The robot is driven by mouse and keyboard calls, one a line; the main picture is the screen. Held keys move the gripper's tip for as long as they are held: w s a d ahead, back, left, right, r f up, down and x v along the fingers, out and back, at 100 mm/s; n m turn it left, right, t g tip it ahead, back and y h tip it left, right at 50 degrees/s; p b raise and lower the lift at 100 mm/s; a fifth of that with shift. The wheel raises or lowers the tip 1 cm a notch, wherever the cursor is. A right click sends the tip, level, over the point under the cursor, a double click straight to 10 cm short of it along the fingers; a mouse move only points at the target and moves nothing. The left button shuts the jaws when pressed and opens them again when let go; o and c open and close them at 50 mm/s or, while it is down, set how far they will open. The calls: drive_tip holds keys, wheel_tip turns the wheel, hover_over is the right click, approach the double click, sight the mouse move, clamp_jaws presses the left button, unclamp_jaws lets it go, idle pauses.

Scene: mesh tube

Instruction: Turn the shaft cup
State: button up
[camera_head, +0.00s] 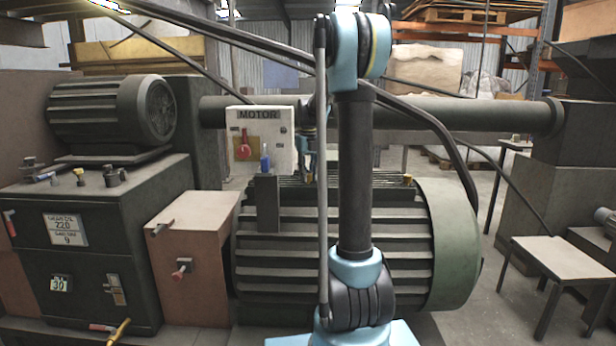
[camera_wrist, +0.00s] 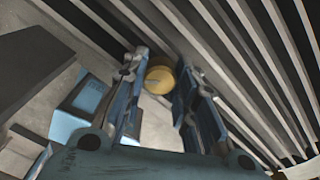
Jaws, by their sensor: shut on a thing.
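The shaft cup (camera_wrist: 160,79) is a small round brass-yellow piece in the wrist view, sitting between the fingertips of my gripper (camera_wrist: 159,72). The two blue-grey fingers stand on either side of it and are closed on it. The cup's lower part and its seat are hard to make out. In the head view my arm stands in front of the large green ribbed motor (camera_head: 330,245), and the cup in my grip cannot be made out clearly there. Another small brass cup (camera_head: 408,180) shows on top of the motor, right of my arm.
A white box marked MOTOR (camera_head: 262,125) with a red switch stands behind the motor. Left are a dark cabinet (camera_head: 85,250) with a smaller motor (camera_head: 105,115) and a brown box (camera_head: 190,250). Black pipes pass close to my arm. A small table (camera_head: 560,257) stands at right.

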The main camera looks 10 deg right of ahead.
drive_tip(key=shift+w+m, duration=0.1)
drive_tip(key=shift+m, duration=0.9)
drive_tip(key=o, duration=1)
drive_tip(key=shift+o, duration=0.2)
drive_tip(key=shift+r, duration=0.1)
wheel_tip(320, 180, up, 12)
